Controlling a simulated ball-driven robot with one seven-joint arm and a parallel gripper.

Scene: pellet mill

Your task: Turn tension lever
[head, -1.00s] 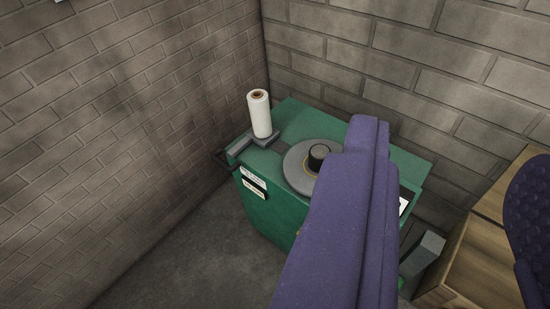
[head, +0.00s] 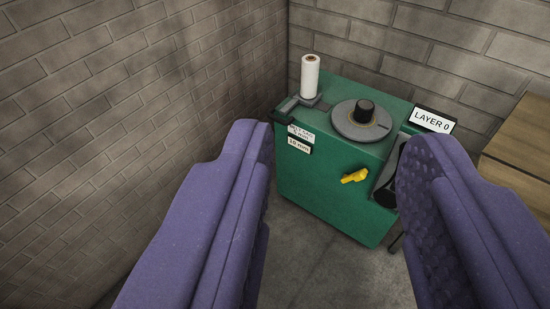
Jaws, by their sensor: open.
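A yellow lever (head: 354,176) sits on the front face of the green machine (head: 325,185), right of its middle. I take it to be the tension lever; it carries no readable label. My gripper (head: 332,160) is open, its two purple fingers framing the machine from left and right. The gap between them is empty, and the lever shows in it, farther off and untouched. The right finger hides part of the machine's right side.
On the machine top are a white roll (head: 310,77) on a grey bracket and a grey disc with a black knob (head: 364,111). A "LAYER 0" sign (head: 432,120) stands behind. A wooden cabinet (head: 515,145) is at right. Brick walls close the corner; the floor in front is bare.

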